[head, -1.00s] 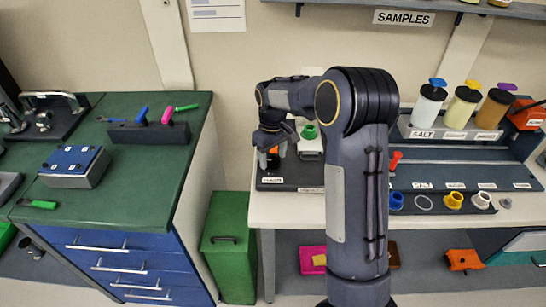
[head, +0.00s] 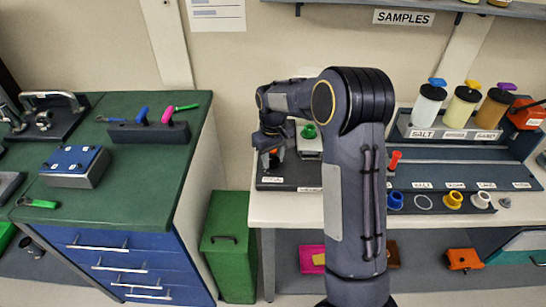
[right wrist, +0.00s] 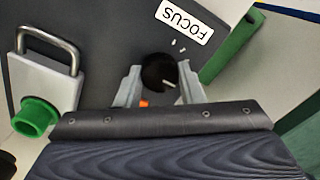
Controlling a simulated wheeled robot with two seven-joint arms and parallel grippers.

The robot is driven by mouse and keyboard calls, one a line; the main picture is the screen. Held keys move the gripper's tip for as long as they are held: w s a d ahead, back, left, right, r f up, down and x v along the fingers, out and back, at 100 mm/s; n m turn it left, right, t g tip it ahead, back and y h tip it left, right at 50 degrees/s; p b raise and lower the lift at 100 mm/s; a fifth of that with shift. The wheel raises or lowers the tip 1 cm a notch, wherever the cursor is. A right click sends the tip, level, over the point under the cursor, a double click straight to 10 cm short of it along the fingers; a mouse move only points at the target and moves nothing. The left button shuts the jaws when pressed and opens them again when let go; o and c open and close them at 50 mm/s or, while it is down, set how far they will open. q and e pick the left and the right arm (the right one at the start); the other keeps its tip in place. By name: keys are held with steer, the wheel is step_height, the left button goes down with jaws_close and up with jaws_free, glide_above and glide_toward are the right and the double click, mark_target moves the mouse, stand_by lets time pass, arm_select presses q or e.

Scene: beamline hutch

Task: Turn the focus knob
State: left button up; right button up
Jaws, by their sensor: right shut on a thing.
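The focus knob (right wrist: 159,72) is a dark round knob on a dark panel, beside a white label reading FOCUS (right wrist: 176,20), in the right wrist view. My right gripper (right wrist: 160,80) is shut on the knob, with one light grey finger on each side of it. A bit of orange shows between the fingers. In the head view my right gripper (head: 272,158) is at the left end of the dark panel (head: 274,182) on the white bench, and the knob is mostly hidden there. My left gripper is not in view.
A grey block with a metal loop and green knob (right wrist: 35,116) stands close beside the gripper. Coloured rings and SALT and other sample jars (head: 428,104) are to the right. A green bench (head: 120,170) stands left, with a green bin (head: 228,240) between.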

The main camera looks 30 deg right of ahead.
mark_target(273, 160)
steer(key=shift+m, duration=0.4)
steer(key=o, duration=1)
steer(key=shift+r, duration=0.1)
step_height(273, 160, up, 7)
steer(key=shift+f, duration=0.1)
steer(key=shift+r, duration=0.45)
steer(key=shift+s, duration=0.1)
